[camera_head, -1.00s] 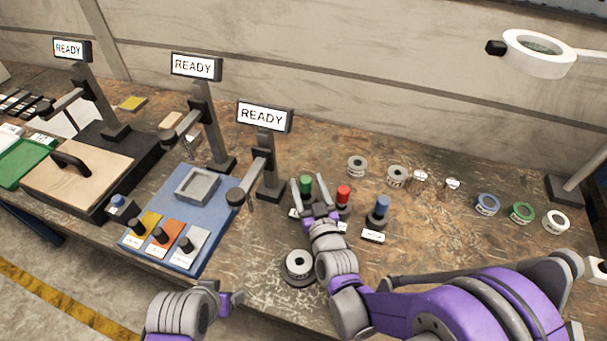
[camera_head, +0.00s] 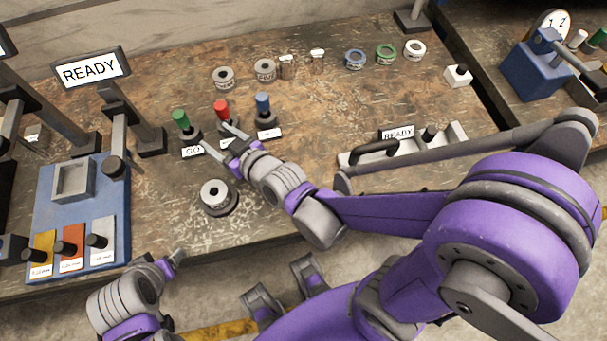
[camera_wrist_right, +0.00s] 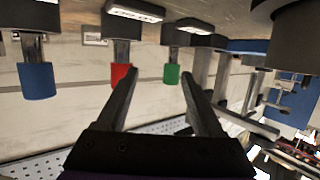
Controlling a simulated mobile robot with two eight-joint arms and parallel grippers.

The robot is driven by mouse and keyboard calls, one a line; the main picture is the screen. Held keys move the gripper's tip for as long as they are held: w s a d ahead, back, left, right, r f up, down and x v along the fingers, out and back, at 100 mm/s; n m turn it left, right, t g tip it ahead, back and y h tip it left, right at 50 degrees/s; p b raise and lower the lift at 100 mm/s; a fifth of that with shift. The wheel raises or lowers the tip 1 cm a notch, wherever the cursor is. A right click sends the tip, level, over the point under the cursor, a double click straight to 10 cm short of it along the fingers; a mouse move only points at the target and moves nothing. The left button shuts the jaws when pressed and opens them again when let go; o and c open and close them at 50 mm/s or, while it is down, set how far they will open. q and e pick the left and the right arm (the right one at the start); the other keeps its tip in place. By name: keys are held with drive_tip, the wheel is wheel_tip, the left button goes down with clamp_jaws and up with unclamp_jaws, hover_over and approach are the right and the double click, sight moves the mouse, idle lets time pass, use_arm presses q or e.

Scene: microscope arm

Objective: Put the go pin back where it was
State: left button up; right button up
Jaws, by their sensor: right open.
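The green go pin (camera_head: 181,119) stands upright in a dark round base behind a white "GO" label (camera_head: 193,151). A red pin (camera_head: 221,108) and a blue pin (camera_head: 263,102) stand in similar bases to its right. My right gripper (camera_head: 222,138) is open and empty, in front of the green and red pins. In the right wrist view, which is upside down, the green pin (camera_wrist_right: 172,70) shows between the fingertips, close to one of them. The red pin (camera_wrist_right: 120,75) is partly behind the other finger. My left gripper (camera_head: 176,257) is near the table's front edge; its jaws are unclear.
A grey ring on a dark base (camera_head: 215,196) stands just in front of my right gripper. A blue fixture board (camera_head: 45,207) with coloured blocks is at left. Several rings line the back. A grey tray (camera_head: 455,136) lies at right.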

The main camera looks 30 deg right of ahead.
drive_tip(key=s+d+f+g, duration=0.1)
drive_tip(key=s+d, duration=0.1)
drive_tip(key=s+d+f+m+g+h, duration=0.1)
drive_tip(key=s+d+g, duration=0.1)
drive_tip(key=s+d, duration=0.1)
drive_tip(key=s+d+f+g+h, duration=0.1)
drive_tip(key=s+d+g, duration=0.1)
drive_tip(key=s, duration=0.1)
drive_tip(key=shift+s+d, duration=0.25)
drive_tip(key=s+d+g, duration=0.1)
drive_tip(key=s, duration=0.2)
drive_tip(key=s+d+f+m+g+h, duration=0.1)
drive_tip(key=s+d, duration=0.1)
drive_tip(key=s, duration=0.1)
drive_tip(key=s+d+m+g+h, duration=0.1)
drive_tip(key=s+d+g, duration=0.1)
drive_tip(key=s, duration=0.1)
drive_tip(key=shift+s+f, duration=0.2)
drive_tip(key=shift+s, duration=0.05)
